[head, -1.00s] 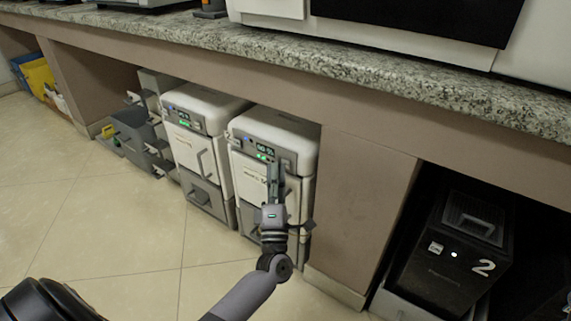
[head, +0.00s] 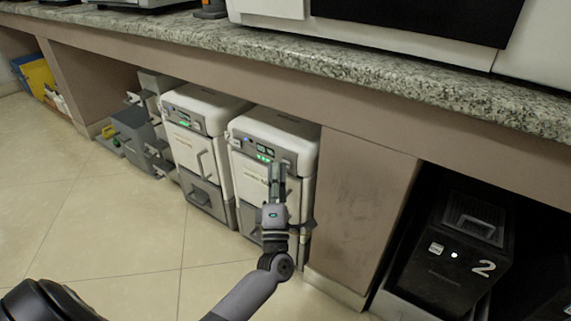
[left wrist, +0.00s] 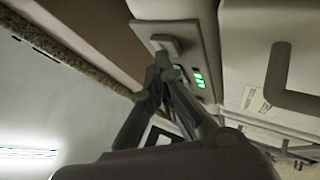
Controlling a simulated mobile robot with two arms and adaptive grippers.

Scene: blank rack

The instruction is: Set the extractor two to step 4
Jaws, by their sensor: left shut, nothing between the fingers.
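Two white boxy machines with grey lower drawers stand side by side under the counter. The right white machine (head: 262,180) has a grey control panel with a small display (head: 249,143) and green lights (head: 264,157). The left white machine (head: 183,150) has a similar panel. I cannot read a number on either. My left gripper (head: 277,167) is shut and empty in front of the right machine, just below its panel's right end. In the left wrist view its fingertips (left wrist: 165,65) are close to a grey raised part (left wrist: 168,44) of the panel, beside green lights (left wrist: 198,79); contact is unclear. My right gripper is out of view.
A granite counter (head: 400,82) overhangs the machines. A beige partition (head: 360,195) stands to their right, then a black unit (head: 455,250) marked "2". Grey equipment (head: 135,130) stands to the left. The tiled floor (head: 130,220) in front is clear.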

